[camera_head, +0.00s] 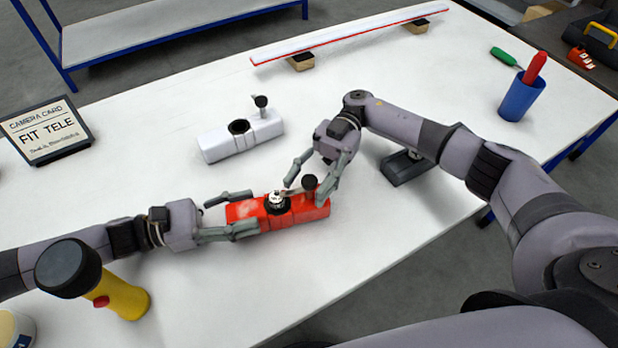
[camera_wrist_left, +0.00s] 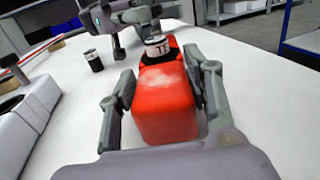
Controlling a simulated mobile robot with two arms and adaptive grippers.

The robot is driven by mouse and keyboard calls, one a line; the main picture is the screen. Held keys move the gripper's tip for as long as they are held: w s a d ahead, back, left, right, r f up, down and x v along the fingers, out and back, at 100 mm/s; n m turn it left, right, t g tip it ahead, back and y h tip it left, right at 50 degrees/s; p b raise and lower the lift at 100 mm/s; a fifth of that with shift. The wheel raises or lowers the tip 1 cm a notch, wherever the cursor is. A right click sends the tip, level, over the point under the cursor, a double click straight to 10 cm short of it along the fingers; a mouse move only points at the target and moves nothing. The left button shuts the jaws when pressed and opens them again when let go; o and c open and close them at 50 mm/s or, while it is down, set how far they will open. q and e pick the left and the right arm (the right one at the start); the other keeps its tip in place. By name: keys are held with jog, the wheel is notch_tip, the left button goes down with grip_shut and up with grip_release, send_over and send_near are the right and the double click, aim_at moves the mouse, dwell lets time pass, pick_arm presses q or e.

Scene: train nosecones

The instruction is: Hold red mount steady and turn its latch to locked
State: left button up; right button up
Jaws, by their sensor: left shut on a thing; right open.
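The red mount (camera_head: 247,212) lies on the white table in the head view. A labelled piece with a silver top (camera_head: 277,202) sits in its middle, and its dark latch knob (camera_head: 309,183) stands near the right end. My left gripper (camera_head: 243,212) is shut on the mount's left end, one finger along each side. In the left wrist view the red mount (camera_wrist_left: 165,103) is between the fingers and the labelled piece (camera_wrist_left: 157,47) is behind it. My right gripper (camera_head: 310,183) is open, its fingers around the latch knob; contact is unclear.
A white mount (camera_head: 215,145) with its own dark knob stands behind. A sign reading "FIT TELE" (camera_head: 45,132) is at the left. A yellow torch-like object (camera_head: 120,296) stands near the front left. A blue cup (camera_head: 520,98) and a long red-edged bar (camera_head: 350,35) are further back.

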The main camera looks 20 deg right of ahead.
aim_at(309, 179)
jog(key=shift+r, duration=0.1)
notch_tip(309, 179, up, 10)
jog(key=shift+f, duration=0.1)
dwell(0.3)
pick_arm(q)
jog(key=o, duration=1.3)
jog(key=shift+o, duration=0.2)
jog(key=shift+a, duration=0.1)
